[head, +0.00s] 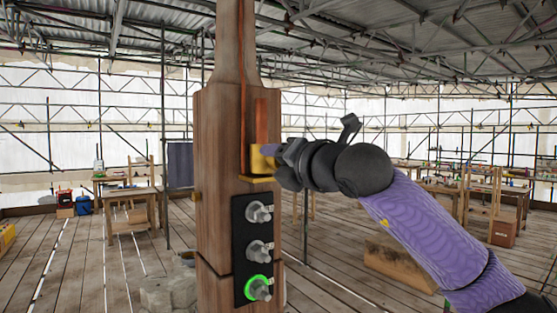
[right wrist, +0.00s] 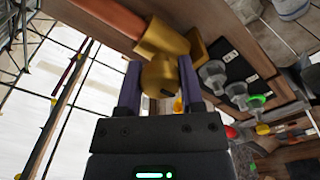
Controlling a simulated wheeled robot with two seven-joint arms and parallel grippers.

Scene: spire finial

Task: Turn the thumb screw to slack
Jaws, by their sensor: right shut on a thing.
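The thumb screw is a round brass knob (right wrist: 158,78) on the side of a brass clamp (right wrist: 163,40). In the right wrist view, my right gripper (right wrist: 159,70) has one purple finger on each side of the knob and is shut on it. In the head view, my right gripper (head: 276,151) reaches in from the right to the brass clamp (head: 258,164) on the wooden spire (head: 216,150). The knob is mostly hidden there by the gripper. A copper strip (head: 261,122) rises from the clamp. My left gripper is out of view.
Below the clamp, a black panel (head: 239,240) carries three grey knobs, the lowest ringed in green (head: 259,288). Workbenches stand farther back on both sides.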

